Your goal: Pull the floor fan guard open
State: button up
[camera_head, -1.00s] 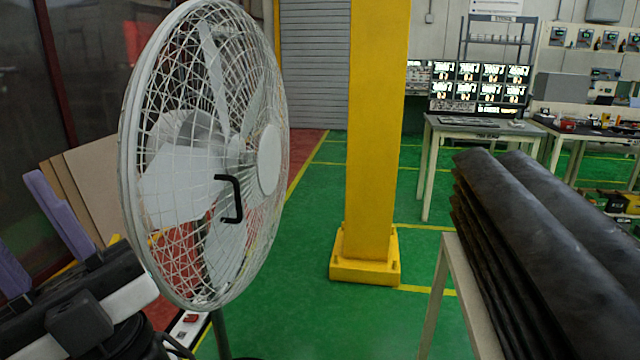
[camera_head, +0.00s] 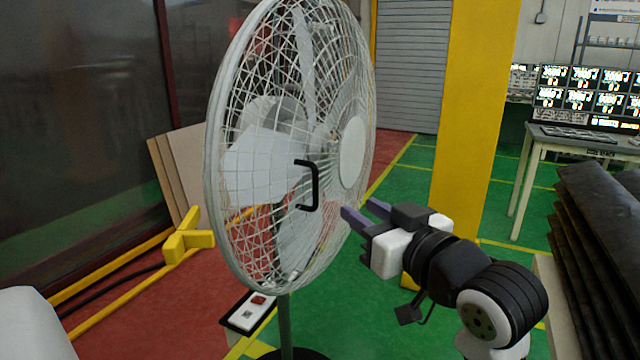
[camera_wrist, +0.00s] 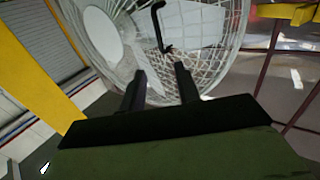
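The floor fan (camera_head: 285,325) stands upright on a pole, its round white wire guard (camera_head: 243,205) facing right of the head view. A black D-shaped handle (camera_head: 314,186) sits on the front of the guard. My gripper (camera_head: 362,210) is just right of the handle and a little lower, apart from it, fingers pointing left toward the guard. The fingers are spread with nothing between them. In the wrist view my gripper (camera_wrist: 160,84) is open, and the handle (camera_wrist: 157,28) shows ahead beyond the fingertips. The guard appears closed; its far edge is hidden.
A yellow pillar (camera_head: 478,120) stands behind my arm. Dark stacked sheets (camera_head: 590,250) lie on a stand at the right. A yellow floor rail (camera_head: 187,238) and leaning boards (camera_head: 180,165) are at the left. Green floor (camera_head: 405,190) is open behind the fan.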

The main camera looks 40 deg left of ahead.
aim_at(317, 180)
jog(key=p+x, duration=0.3)
jog(key=x, duration=1)
jog(key=shift+w+a+f, duration=0.1)
jog(key=shift+a, duration=0.25)
grip_shut()
